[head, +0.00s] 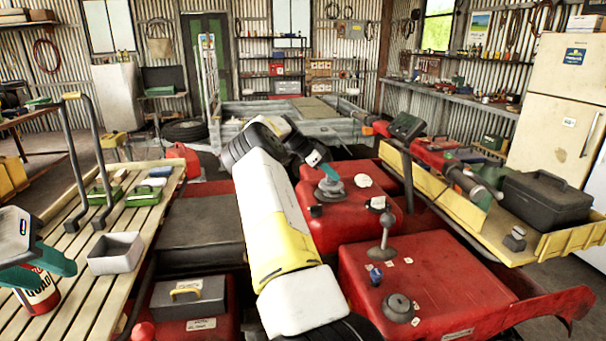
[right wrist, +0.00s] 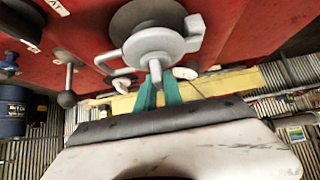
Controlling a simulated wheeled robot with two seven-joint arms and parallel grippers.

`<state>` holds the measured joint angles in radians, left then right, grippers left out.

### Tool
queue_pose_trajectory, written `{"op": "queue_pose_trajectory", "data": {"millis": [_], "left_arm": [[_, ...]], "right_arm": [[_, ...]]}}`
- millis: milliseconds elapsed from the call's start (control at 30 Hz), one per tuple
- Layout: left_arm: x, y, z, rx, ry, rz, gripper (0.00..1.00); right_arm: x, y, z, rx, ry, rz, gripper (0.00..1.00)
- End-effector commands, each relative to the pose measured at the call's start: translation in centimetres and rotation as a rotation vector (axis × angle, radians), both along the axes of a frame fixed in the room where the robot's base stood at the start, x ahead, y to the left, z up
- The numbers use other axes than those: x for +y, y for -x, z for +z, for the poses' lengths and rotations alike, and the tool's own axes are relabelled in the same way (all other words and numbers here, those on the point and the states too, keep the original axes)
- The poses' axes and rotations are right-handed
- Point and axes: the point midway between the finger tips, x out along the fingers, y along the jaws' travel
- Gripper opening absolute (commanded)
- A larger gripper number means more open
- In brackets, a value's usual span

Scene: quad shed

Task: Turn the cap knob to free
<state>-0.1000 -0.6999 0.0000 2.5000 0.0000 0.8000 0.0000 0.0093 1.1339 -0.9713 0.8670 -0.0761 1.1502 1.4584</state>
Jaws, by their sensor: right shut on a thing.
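The grey cap with its knob (head: 331,190) sits on the red body of the quad (head: 345,222). My right gripper (head: 328,172) reaches it from above. In the right wrist view the grey cap (right wrist: 155,45) has side lugs and a narrow tab. The teal fingers of my right gripper (right wrist: 157,88) are shut on that tab. The exact turn angle of the knob cannot be told. My left gripper (head: 40,268) is at the far left, its teal fingers apart, over a red and white tin (head: 38,294) on the slatted bench.
A lever with a grey ball (head: 385,235) and a round grey cap (head: 398,308) stand on the nearer red panel. A yellow tray (head: 480,228) with a black toolbox (head: 545,198) lies right. The slatted bench (head: 85,275) carries a white bin (head: 116,253) and green boxes.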

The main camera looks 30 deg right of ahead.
Motion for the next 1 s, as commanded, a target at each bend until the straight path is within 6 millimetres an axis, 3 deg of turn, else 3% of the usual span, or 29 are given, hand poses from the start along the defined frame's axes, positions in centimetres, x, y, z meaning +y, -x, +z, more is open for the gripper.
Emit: {"op": "queue_pose_trajectory", "data": {"millis": [367,1000], "left_arm": [[0.00,0.00,0.00,0.000,0.000,0.000,0.36],[0.00,0.00,0.00,0.000,0.000,0.000,0.36]], "right_arm": [[0.13,0.13,0.04,-0.001,-0.003,0.188,0.00],[-0.06,0.21,0.04,-0.005,-0.002,0.788,0.00]]}}
